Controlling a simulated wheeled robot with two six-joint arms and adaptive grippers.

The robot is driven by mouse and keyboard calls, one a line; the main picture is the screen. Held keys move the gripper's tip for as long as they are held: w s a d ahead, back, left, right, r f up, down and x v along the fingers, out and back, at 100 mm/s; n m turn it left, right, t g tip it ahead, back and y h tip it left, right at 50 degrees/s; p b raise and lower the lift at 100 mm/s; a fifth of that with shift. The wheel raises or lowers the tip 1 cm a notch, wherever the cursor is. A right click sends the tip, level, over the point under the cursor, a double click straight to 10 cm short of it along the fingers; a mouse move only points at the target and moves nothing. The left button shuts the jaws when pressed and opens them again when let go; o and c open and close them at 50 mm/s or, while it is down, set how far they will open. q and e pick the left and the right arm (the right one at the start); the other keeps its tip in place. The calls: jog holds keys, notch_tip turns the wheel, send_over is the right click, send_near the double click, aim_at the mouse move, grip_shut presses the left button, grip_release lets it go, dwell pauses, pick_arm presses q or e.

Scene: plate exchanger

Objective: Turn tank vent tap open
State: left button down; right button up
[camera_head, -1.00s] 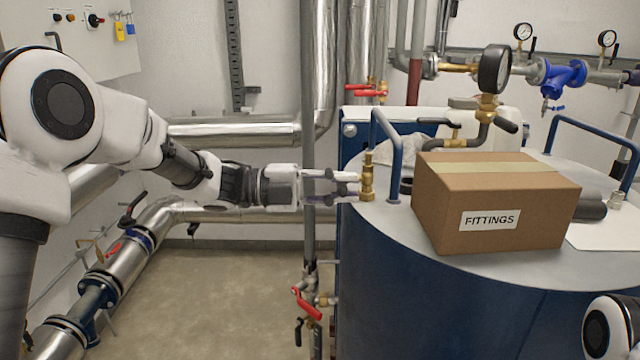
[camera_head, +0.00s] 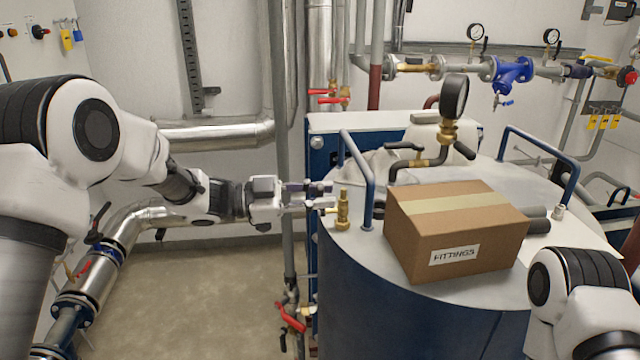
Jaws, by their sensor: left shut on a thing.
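The brass tank vent tap (camera_head: 343,211) stands upright near the left edge of the blue tank's pale grey top (camera_head: 345,245). My left gripper (camera_head: 328,195) comes in level from the left, with its fingertips against the left side of the tap. It is shut on the tap, probably on its handle. The fingers hide that part, so I cannot tell how far the handle is turned. My right arm shows at the bottom right, but its gripper is out of view.
A cardboard box labelled FITTINGS (camera_head: 453,238) sits on the tank top, right of the tap. A blue handrail (camera_head: 369,185) rises just right of the tap. A dark pressure gauge (camera_head: 454,97) stands behind the box. A vertical grey pipe (camera_head: 283,130) runs behind the left gripper.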

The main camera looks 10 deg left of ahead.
pick_arm(q)
jog(key=n+p, duration=0.1)
jog(key=w+r+n+p, duration=0.1)
jog(key=n+p, duration=0.1)
jog(key=shift+w+a, duration=0.2)
jog(key=shift+w, duration=0.1)
jog(key=shift+w+a+n+p, duration=0.15)
jog(key=shift+w+n+p, duration=0.4)
jog(key=shift+n+p, duration=0.5)
jog(key=shift+n, duration=0.25)
jog(key=c, duration=1)
grip_release()
jog(key=shift+f, duration=0.1)
jog(key=v, duration=1.2)
jog(key=shift+a, duration=0.1)
